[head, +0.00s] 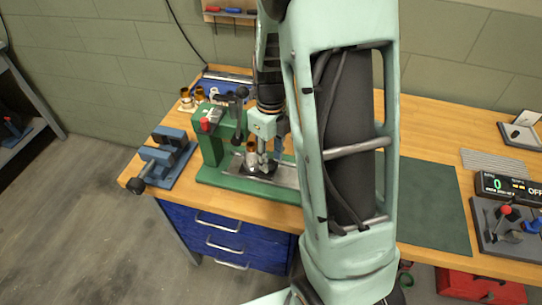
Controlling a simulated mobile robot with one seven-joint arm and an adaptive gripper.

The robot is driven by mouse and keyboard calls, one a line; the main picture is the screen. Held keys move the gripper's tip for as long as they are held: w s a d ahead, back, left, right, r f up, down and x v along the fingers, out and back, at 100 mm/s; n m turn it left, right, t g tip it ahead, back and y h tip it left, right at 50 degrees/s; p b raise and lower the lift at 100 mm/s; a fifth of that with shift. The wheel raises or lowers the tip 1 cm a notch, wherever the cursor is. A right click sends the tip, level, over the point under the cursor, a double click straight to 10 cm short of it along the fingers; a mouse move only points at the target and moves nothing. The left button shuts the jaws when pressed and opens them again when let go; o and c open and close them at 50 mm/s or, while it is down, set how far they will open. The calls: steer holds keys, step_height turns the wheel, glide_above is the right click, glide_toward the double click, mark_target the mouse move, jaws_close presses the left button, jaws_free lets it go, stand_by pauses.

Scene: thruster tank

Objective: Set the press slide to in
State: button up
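The green press (209,150) stands on the wooden bench at the left, with a red-tipped part on its top. Its slide seems to be the grey metal plate (286,174) on the green base, with a dark block (259,170) on it. Part of the plate is hidden behind my arm. My gripper (262,163) points down at the block, close to it or touching it; I cannot tell which. The fingers are small and partly lost against the block, so their opening is unclear. A brown-orange cylindrical part (251,147) shows beside the fingers.
A blue vise (165,158) sits at the bench's left end. Small copper-coloured parts (186,97) stand behind the press. A dark green mat (433,205) is bare to the right of my arm. A counter box (508,187) and a lever panel (508,230) are at far right.

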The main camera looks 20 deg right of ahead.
step_height(320, 180, up, 12)
stand_by(0.4)
steer(key=shift+c, duration=0.3)
